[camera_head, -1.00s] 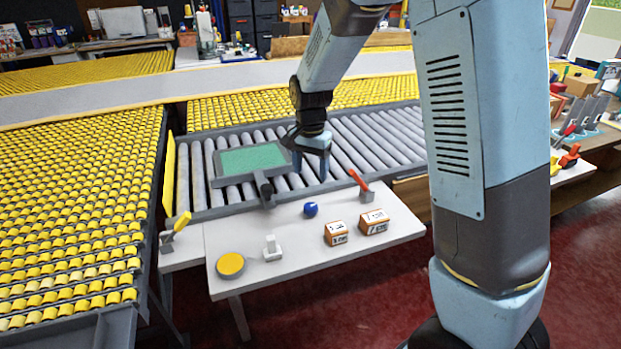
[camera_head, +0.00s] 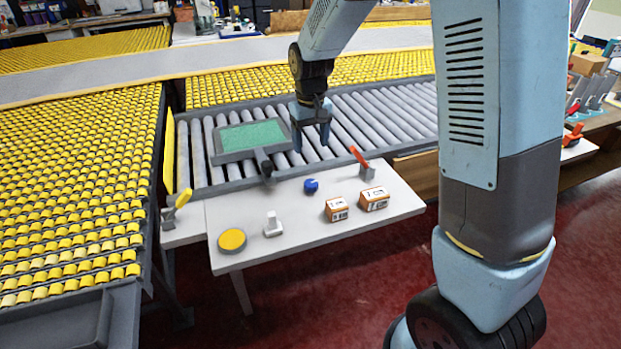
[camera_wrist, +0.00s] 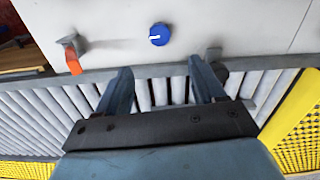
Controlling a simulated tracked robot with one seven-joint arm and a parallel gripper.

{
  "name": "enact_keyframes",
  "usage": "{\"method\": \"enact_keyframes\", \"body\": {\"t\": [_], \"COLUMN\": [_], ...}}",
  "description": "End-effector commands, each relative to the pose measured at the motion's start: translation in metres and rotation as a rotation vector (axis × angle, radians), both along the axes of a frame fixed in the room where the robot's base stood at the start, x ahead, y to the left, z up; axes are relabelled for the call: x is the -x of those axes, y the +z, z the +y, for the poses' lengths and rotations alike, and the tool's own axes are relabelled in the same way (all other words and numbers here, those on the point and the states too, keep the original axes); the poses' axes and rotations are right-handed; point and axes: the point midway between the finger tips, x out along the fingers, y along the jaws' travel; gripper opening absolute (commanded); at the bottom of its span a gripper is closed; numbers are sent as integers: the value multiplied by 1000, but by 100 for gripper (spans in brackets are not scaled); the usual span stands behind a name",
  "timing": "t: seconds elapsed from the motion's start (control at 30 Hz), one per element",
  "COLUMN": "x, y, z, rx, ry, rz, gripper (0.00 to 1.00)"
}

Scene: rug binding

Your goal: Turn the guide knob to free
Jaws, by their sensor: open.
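The blue knob (camera_head: 311,186) sits on the white table near its back edge. In the wrist view the knob (camera_wrist: 158,35) shows a white pointer line, and it lies beyond and between my fingertips, apart from them. My gripper (camera_head: 312,143) is open and empty, pointing down over the grey rollers behind the table. Its two fingers also show in the wrist view (camera_wrist: 160,82). No labels around the knob can be read.
A red lever (camera_head: 359,157) stands right of the knob, and two orange-white boxes (camera_head: 338,209) lie in front. A white switch (camera_head: 273,224), a yellow button (camera_head: 232,240) and a yellow lever (camera_head: 183,199) are to the left. A green screen (camera_head: 252,136) stands behind.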

Motion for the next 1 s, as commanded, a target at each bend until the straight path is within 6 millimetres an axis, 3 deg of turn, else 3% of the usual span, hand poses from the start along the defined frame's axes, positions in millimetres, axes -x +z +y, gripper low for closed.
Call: {"method": "enact_keyframes", "body": {"t": [0.2, 0.43, 1.0], "x": [0, 0, 0], "y": [3, -8, -103], "z": [-1, -1, -1], "rx": [-1, -1, 1], "ry": [212, 248, 245], "rz": [-2, 0, 1], "gripper": [69, 69, 69]}}
